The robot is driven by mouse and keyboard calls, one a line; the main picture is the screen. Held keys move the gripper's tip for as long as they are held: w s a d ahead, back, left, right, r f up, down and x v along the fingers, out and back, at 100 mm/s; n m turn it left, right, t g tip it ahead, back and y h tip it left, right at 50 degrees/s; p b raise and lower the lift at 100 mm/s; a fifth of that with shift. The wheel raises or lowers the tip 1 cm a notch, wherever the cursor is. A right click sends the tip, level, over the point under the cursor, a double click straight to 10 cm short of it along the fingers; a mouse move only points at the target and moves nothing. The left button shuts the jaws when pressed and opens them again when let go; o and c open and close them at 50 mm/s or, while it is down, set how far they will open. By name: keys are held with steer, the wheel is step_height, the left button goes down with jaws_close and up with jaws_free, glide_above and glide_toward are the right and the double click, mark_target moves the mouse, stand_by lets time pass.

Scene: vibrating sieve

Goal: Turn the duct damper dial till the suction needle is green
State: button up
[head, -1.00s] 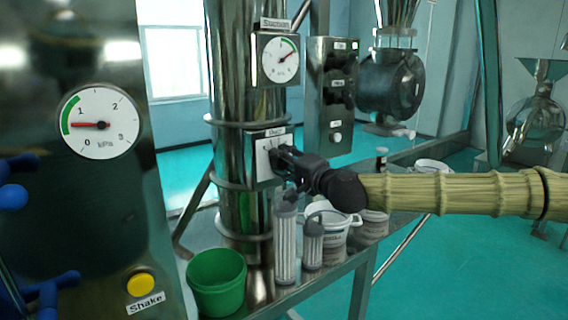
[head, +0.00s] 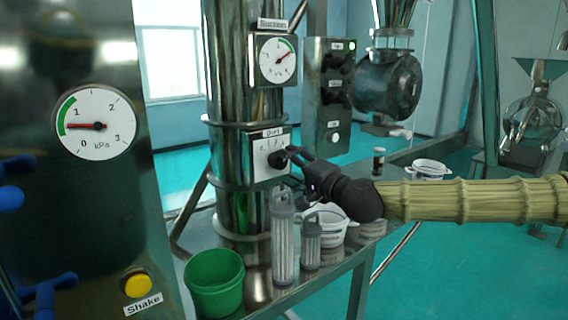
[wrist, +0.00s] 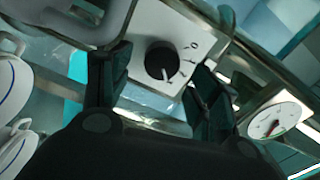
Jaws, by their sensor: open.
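The duct damper dial is a black round knob (head: 278,162) on a white plate (head: 262,152) on the steel duct. In the wrist view the knob (wrist: 160,58) shows a white pointer mark and lies between and beyond my fingertips. My gripper (head: 294,164) is open just right of the knob, with its fingers (wrist: 158,85) on either side in the wrist view; contact is not clear. The suction gauge (head: 277,60) above has a red needle pointing up-right, near the lower right end of its green arc; whether it is inside the green is too small to tell.
A large kPa gauge (head: 97,125) at left has a red needle pointing left near its green arc's lower end. Below the dial stand filter cartridges (head: 283,240), a green bucket (head: 214,282) and white tubs (head: 328,228). A switch box (head: 328,95) stands right of the duct.

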steer(key=v, duration=0.7)
steer(key=shift+s+d, duration=0.2)
steer(key=shift+s, duration=0.1)
